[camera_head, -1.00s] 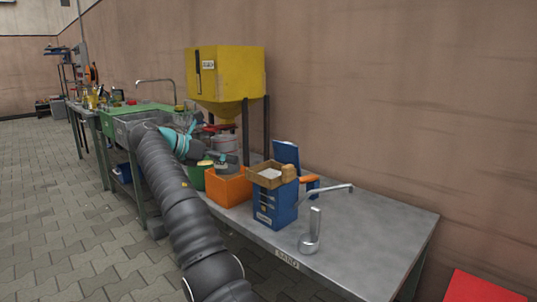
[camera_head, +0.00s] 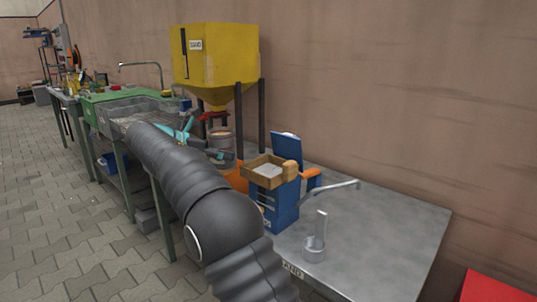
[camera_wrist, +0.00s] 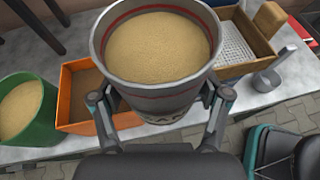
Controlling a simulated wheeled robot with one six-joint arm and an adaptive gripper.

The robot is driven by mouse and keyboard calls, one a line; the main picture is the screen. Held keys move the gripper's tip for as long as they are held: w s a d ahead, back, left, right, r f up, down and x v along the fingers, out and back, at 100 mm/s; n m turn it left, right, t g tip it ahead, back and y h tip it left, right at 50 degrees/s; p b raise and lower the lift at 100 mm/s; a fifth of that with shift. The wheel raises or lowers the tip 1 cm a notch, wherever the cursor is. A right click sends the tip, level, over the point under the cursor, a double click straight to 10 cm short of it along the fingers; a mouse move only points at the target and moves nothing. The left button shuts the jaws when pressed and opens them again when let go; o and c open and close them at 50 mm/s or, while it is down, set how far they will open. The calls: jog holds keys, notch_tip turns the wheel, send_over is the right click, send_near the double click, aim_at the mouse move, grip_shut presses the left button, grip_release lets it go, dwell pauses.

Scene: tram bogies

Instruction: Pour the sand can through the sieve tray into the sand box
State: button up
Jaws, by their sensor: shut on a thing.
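The sand can (camera_wrist: 160,85), grey with a red band and nearly full of tan sand, is upright in my gripper (camera_wrist: 162,95) in the wrist view. My gripper is shut around its sides. In the head view the can (camera_head: 220,142) shows behind my arm, below the yellow hopper. The sieve tray (camera_head: 270,172), a wooden frame with a pale perforated sheet, rests on top of the blue sand box (camera_head: 283,208). In the wrist view the sieve tray (camera_wrist: 240,44) is just right of the can, apart from it or partly overlapped by its rim.
A green bucket of sand (camera_wrist: 27,108) and an orange box (camera_wrist: 85,97) stand left of the can. The yellow sand hopper (camera_head: 215,60) stands on legs behind. A metal cup with an upright handle (camera_head: 315,240) is at the front. The right of the table (camera_head: 390,230) is clear.

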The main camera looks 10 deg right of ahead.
aim_at(229, 145)
jog(key=shift+f, duration=0.25)
dwell(0.3)
jog(key=shift+s+d+r+m+y, duration=0.25)
jog(key=shift+d+m+y, duration=0.15)
jog(key=shift+y, duration=0.5)
jog(key=shift+r+t+b, duration=0.2)
jog(key=shift+t+b, duration=0.1)
jog(key=shift+s+d+r+m+y, duration=0.1)
jog(key=shift+d+r+m+y, duration=0.3)
jog(key=shift+r+y, duration=0.3)
dwell(0.7)
jog(key=shift+s+d+r+m+y, duration=0.2)
jog(key=shift+d+m+y, duration=0.2)
jog(key=shift+y, duration=0.3)
dwell(1.8)
jog(key=shift+s+d+r+m+t+y, duration=0.15)
jog(key=shift+d+r+m+t+y, duration=0.25)
jog(key=shift+r+y, duration=0.35)
dwell(1.6)
